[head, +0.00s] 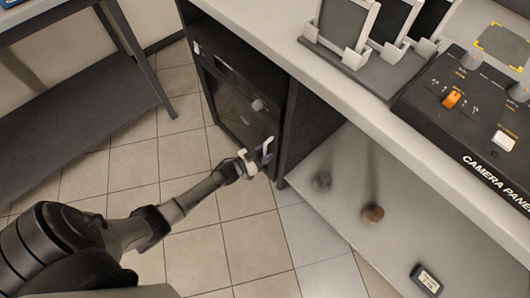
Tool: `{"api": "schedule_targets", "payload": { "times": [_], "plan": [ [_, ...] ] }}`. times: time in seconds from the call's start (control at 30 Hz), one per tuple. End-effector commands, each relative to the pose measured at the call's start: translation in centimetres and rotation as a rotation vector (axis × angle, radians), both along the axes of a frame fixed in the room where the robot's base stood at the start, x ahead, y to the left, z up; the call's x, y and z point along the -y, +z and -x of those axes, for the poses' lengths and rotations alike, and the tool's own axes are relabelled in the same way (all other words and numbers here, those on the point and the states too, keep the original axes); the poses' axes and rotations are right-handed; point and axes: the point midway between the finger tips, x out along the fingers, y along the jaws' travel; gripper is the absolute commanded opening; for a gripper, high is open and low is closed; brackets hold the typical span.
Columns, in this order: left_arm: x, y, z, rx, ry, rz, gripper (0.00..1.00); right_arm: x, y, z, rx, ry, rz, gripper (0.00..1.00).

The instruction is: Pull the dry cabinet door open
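The dry cabinet (198,32) is a dark box under the white counter, left of the middle in the head view. Its dark door (232,98) faces left and looks closed against the frame. A small pale knob-like part (257,104) shows on the door. My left gripper (258,154) is at the lower right part of the door front, close to its edge. Its two pale fingers stand apart, with a dark purplish patch between them. I cannot tell whether they touch the door or a handle. My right gripper is not in view.
The white counter (285,52) above holds a grey rack (345,62) with framed panels and a black camera panel (470,125). A lower shelf (345,190) carries small objects. A dark table (75,95) stands at left. The tiled floor (235,235) before the cabinet is clear.

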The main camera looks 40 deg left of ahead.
Motion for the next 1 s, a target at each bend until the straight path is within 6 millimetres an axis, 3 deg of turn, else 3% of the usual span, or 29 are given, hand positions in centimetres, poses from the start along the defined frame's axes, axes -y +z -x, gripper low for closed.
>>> {"api": "schedule_targets", "payload": {
  "times": [0.07,0.47,0.87,1.0],
  "plan": [
    [0.0,0.0,0.0,0.0,0.0,0.0,0.39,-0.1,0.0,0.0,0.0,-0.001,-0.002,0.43],
    [0.0,0.0,0.0,0.0,0.0,-0.001,0.0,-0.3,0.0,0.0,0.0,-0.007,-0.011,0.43],
    [0.0,0.0,0.1,0.0,-0.004,-0.001,0.0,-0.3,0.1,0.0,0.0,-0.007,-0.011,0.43],
    [0.3,0.1,1.2,-0.001,-0.042,-0.004,0.0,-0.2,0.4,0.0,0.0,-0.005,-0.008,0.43]
  ]
}}
